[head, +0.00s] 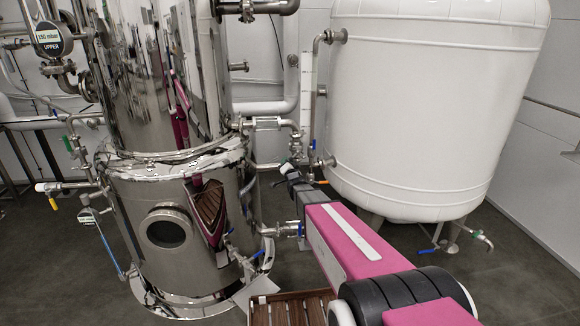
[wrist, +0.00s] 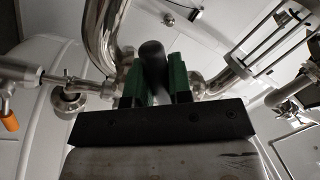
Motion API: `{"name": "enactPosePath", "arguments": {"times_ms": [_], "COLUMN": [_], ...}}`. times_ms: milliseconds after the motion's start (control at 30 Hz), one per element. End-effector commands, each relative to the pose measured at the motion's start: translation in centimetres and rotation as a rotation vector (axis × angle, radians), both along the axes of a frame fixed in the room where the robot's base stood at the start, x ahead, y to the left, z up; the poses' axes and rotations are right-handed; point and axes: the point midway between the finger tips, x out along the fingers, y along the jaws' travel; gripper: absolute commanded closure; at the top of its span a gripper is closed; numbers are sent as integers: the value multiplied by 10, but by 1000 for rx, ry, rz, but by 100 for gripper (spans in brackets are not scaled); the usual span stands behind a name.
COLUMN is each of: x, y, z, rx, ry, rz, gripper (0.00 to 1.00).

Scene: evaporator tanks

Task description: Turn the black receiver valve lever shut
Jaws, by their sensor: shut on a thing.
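The black lever (wrist: 153,62) shows in the wrist view as a dark rounded bar standing between the two green fingers of my gripper (wrist: 158,80). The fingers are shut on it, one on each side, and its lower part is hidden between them. Steel pipework lies right behind it. In the head view my gripper (head: 288,170) reaches the pipes between the steel vessel and the white tank. The lever cannot be made out clearly there, as the gripper and arm cover that spot.
The white tank (head: 430,110) stands right of my gripper, the shiny steel vessel (head: 175,235) left. An orange handle (wrist: 9,115) is on a nearby pipe. Blue-handled valves (head: 258,254) sit lower down. A slatted wooden piece (head: 290,310) is at the bottom. Floor at right is mostly open.

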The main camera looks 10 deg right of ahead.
Motion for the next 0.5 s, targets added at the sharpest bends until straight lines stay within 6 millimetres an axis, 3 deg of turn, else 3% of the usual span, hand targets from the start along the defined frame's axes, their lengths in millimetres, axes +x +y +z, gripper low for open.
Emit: {"name": "enactPosePath", "arguments": {"times_ms": [500], "x": [-1], "y": [17], "z": [31], "rx": [477], "ry": [0], "rz": [1], "gripper": [100]}}
